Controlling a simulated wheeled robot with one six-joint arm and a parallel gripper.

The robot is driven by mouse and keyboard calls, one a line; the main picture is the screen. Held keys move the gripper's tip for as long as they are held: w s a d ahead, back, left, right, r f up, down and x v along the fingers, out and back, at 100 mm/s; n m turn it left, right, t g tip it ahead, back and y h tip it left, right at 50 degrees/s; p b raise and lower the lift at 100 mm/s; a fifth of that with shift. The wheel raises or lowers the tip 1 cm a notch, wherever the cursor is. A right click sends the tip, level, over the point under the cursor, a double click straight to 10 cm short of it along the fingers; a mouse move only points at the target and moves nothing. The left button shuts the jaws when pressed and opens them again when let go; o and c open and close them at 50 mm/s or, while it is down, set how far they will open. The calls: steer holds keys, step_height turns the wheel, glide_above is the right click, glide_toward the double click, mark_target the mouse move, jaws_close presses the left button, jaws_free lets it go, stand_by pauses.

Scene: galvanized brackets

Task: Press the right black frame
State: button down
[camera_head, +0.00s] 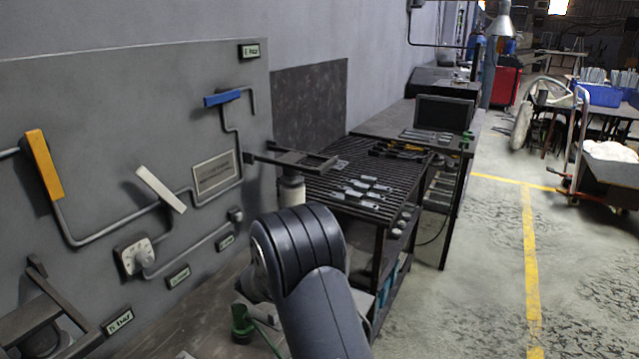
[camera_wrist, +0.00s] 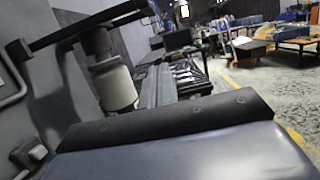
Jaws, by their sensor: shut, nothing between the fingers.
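The right black frame (camera_head: 295,160) sticks out from the grey wall panel, above a white cylinder (camera_head: 291,191). In the wrist view the black frame (camera_wrist: 85,27) is close at the upper left, with the white cylinder (camera_wrist: 116,88) beneath it. Another black frame (camera_head: 42,318) is at the lower left of the head view. My arm shows just below the right frame in the head view, and its dark housing fills the bottom of the wrist view. My gripper's fingers show in neither view, so contact with the frame cannot be seen.
The panel carries a yellow handle (camera_head: 44,164), a white handle (camera_head: 161,189), a blue handle (camera_head: 222,98) and a dial (camera_head: 137,256). A slatted black rack (camera_head: 335,183) with metal brackets stands right of my arm. Open floor lies farther right.

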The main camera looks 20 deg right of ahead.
steer(key=w+d+r+p, duration=0.3)
steer(key=w+d+r, duration=0.3)
steer(key=d, duration=0.1)
steer(key=shift+d+r, duration=0.2)
steer(key=shift+d, duration=0.2)
steer(key=shift+r+p, duration=0.1)
steer(key=shift+p, duration=0.2)
